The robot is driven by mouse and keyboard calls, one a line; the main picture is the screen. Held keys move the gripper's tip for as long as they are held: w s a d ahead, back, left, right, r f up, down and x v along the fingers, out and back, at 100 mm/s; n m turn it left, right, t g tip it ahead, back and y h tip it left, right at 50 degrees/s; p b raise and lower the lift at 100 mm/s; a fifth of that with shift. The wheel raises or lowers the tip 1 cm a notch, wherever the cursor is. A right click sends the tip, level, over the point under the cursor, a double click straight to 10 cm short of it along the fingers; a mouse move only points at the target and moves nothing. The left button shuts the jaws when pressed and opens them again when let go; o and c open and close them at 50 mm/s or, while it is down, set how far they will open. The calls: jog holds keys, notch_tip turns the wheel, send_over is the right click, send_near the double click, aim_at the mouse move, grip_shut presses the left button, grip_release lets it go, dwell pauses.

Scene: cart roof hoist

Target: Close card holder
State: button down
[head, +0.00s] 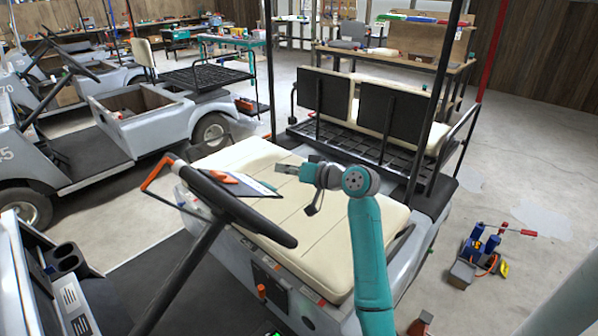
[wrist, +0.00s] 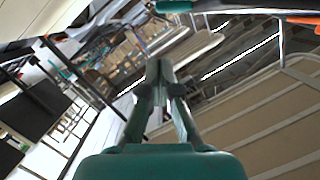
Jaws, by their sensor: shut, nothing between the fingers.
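The card holder appears to be the flat dark panel with a pale sheet (head: 254,187) at the steering wheel (head: 235,207) of the nearest cart. It looks tilted up and open, with an orange piece beside it; its hinge is not clear. My gripper (head: 283,169) is above the cream seat, just right of the panel and apart from it, pointing left. In the wrist view the fingers of my gripper (wrist: 158,72) meet at the tips and hold nothing. I cannot surely make out the holder in that view.
The cream seat (head: 320,235) lies below my arm. Dark roof posts (head: 437,95) rise behind it. A rear bench (head: 375,110) stands behind. Another cart (head: 150,120) is at left. A blue and red tool (head: 480,250) is on the floor at right.

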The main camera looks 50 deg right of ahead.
aim_at(277, 190)
jog(key=shift+s+a+f, duration=0.1)
jog(key=shift+a+f, duration=0.45)
jog(key=shift+f, duration=0.3)
jog(key=shift+s+a+f, duration=0.1)
jog(key=shift+a+f, duration=0.4)
jog(key=shift+f, duration=0.3)
jog(key=shift+a+f+m, duration=0.25)
jog(key=shift+f, duration=0.25)
jog(key=shift+a+f+m, duration=0.25)
jog(key=shift+f, duration=0.2)
jog(key=shift+w+r, duration=0.1)
jog(key=shift+r, duration=0.05)
